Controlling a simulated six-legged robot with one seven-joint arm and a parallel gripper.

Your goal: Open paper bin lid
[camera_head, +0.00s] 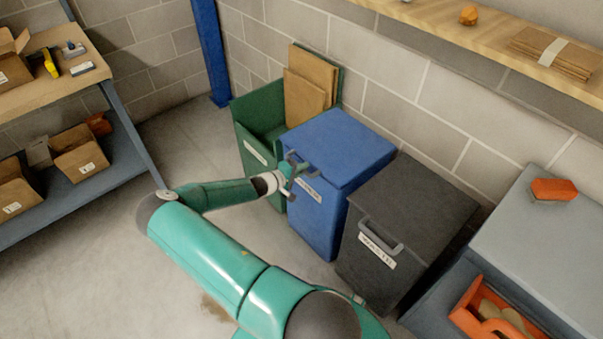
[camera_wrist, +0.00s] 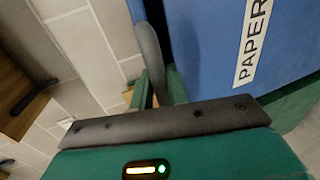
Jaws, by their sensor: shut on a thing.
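The paper bin (camera_head: 320,210) is blue and stands between a green and a dark grey bin. Its lid (camera_head: 342,138) lies flat and looks closed. A grey handle (camera_head: 311,172) sits at the lid's front edge. My gripper (camera_head: 291,175) is at this handle, shut on it. In the wrist view, the handle (camera_wrist: 149,45) runs down between the green fingers of my gripper (camera_wrist: 157,88). The blue bin front (camera_wrist: 205,50) with its PAPER label (camera_wrist: 251,42) fills the upper right there. The fingertips partly hide the handle.
The green bin (camera_head: 260,155) on the left stands open with cardboard (camera_head: 309,85) in it. The dark grey bin (camera_head: 400,220) on the right is closed. A wooden shelf (camera_head: 470,38) runs along the wall above. Bare floor lies to the left.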

